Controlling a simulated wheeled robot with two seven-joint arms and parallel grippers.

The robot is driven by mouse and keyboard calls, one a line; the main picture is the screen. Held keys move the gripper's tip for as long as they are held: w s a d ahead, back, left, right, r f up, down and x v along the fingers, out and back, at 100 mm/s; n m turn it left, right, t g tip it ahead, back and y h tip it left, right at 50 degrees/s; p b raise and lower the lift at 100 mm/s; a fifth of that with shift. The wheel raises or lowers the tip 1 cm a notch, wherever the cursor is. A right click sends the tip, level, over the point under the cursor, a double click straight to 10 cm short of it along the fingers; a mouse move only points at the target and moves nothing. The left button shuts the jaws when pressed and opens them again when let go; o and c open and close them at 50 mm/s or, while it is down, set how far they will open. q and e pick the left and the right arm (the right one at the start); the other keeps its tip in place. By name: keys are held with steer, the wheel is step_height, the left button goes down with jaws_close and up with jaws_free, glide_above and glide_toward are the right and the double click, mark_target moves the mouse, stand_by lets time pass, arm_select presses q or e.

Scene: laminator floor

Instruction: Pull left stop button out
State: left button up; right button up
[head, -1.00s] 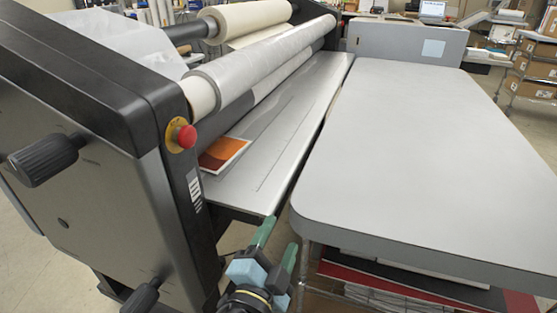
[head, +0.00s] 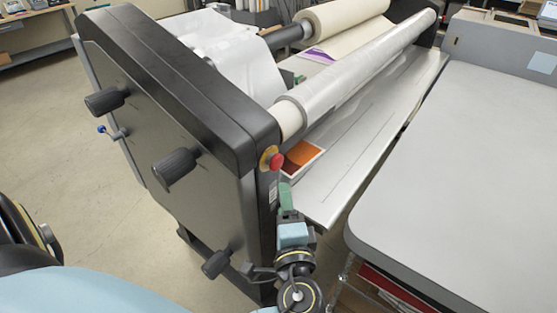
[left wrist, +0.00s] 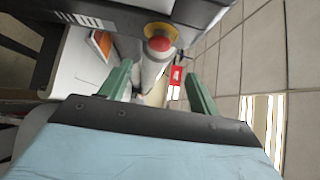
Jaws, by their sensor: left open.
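The left stop button (head: 277,161) is a red mushroom knob on a yellow plate. It sits on the end face of the black laminator side housing. In the left wrist view the button (left wrist: 159,44) is ahead, at the top middle, between the lines of the two fingers and beyond their tips. My left gripper (head: 287,187) is just below the button in the head view. Its green fingers (left wrist: 158,78) are apart with nothing between them, and I see no contact with the button. My right gripper is not in view.
The laminator housing (head: 190,110) has black knobs (head: 175,166) on its side. A silver feed table (head: 345,150) with an orange print (head: 300,155) lies right of the button. A large grey table (head: 470,170) stands further right. Open floor (head: 60,130) lies on the left.

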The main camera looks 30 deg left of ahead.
mark_target(277, 166)
arm_select(q)
steer(key=p+x, duration=0.3)
steer(key=x, duration=0.9)
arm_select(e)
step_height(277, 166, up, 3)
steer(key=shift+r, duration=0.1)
